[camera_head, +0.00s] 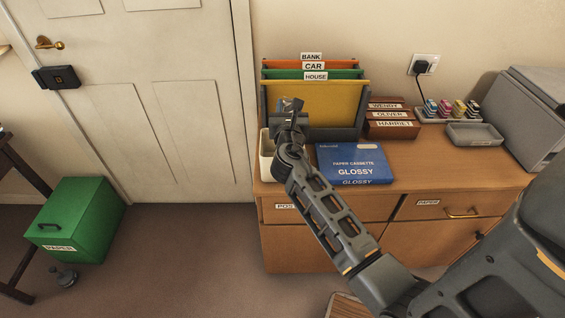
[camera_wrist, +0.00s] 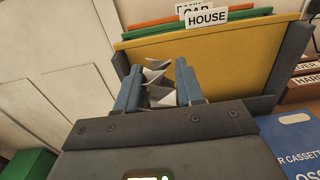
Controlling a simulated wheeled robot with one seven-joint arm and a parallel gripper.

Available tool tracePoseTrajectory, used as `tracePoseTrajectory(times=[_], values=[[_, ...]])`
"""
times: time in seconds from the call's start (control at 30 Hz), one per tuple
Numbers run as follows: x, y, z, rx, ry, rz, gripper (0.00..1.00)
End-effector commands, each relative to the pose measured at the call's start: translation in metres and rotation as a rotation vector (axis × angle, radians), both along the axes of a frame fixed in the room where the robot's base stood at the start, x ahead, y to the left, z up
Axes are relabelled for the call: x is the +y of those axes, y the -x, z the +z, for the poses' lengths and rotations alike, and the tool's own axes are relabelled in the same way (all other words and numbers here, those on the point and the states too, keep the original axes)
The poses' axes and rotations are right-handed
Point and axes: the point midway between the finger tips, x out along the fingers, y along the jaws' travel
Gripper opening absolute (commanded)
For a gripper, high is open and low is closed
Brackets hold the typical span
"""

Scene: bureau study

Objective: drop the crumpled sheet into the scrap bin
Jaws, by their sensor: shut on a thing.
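My gripper (camera_head: 291,106) is above the left end of the wooden cabinet, in front of the folder rack. In the wrist view its two blue-grey fingers (camera_wrist: 159,93) are shut on the crumpled sheet (camera_wrist: 157,82), a white, sharply folded wad. In the head view the sheet is mostly hidden by the gripper. A cream open container (camera_head: 266,158) stands on the cabinet's left end, below my gripper and partly behind my arm; no label shows on it. A green box (camera_head: 78,222) labelled PAPER stands on the floor at left, its top closed. No label reading scrap shows.
The rack (camera_head: 318,95) holds folders labelled BANK, CAR and HOUSE. A blue GLOSSY paper cassette (camera_head: 352,163) lies right of my arm. Labelled brown boxes (camera_head: 391,122), a grey tray (camera_head: 474,134) and a printer (camera_head: 522,108) stand farther right. The floor before the door is clear.

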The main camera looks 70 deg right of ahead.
Motion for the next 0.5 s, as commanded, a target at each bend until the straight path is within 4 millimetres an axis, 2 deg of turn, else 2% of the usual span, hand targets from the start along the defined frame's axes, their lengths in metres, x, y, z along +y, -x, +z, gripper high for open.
tracePoseTrajectory(times=[0.03, 0.13, 0.5], values=[[-0.0001, 0.0, -0.0114, -0.001, 0.0, 0.0, 0.09], [-0.0001, 0.0, -0.0182, -0.001, 0.0, 0.0, 0.09], [-0.0001, -0.0001, -0.0196, -0.001, 0.0, 0.0, 0.09]])
